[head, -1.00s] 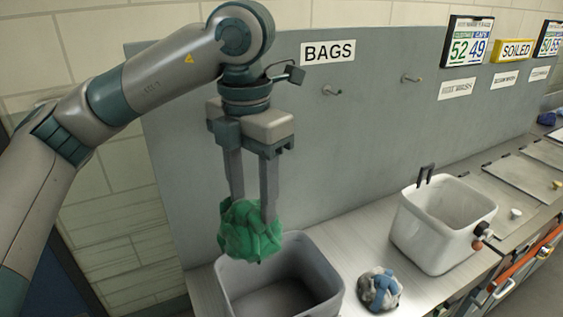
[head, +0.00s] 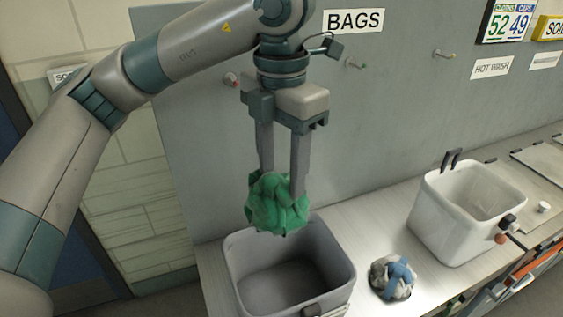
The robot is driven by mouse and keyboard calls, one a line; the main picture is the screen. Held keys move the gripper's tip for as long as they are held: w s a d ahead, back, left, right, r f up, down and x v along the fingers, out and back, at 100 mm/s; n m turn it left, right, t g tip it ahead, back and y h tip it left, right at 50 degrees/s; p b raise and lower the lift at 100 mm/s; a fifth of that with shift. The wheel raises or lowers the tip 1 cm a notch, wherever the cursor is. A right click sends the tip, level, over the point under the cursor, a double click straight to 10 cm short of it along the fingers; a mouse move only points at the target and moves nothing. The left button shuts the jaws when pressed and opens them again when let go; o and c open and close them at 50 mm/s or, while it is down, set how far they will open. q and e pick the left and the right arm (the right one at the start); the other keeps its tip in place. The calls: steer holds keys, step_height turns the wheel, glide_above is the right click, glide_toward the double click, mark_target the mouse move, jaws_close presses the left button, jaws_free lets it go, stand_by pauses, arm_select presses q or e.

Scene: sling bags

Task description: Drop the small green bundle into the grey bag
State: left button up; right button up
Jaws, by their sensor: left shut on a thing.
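The small green bundle (head: 277,207) is a crumpled ball of cloth. My left gripper (head: 282,180) points down and is shut on it, with a finger on each side. The bundle hangs above the back part of the grey bag (head: 343,262), an open, box-shaped bag on the counter. The bag's inside looks empty where I can see it. The bundle hides part of the bag's back rim. My right gripper is not in view.
A blue and grey bundle (head: 397,274) lies on the counter right of the grey bag. A white bag (head: 450,225) with a dark clip stands further right. A grey panel with pegs and a BAGS sign (head: 352,21) rises behind.

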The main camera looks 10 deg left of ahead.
arm_select(q)
steer(key=shift+f, duration=0.55)
steer(key=shift+s+f+b, duration=0.1)
steer(key=shift+f+b, duration=0.2)
steer(key=shift+f, duration=0.1)
steer(key=shift+f+b, duration=0.3)
steer(key=shift+f, duration=1.05)
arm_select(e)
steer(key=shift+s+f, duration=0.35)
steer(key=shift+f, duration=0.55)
arm_select(q)
steer(key=o, duration=1.7)
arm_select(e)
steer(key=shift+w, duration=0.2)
arm_select(q)
steer(key=shift+r, duration=0.15)
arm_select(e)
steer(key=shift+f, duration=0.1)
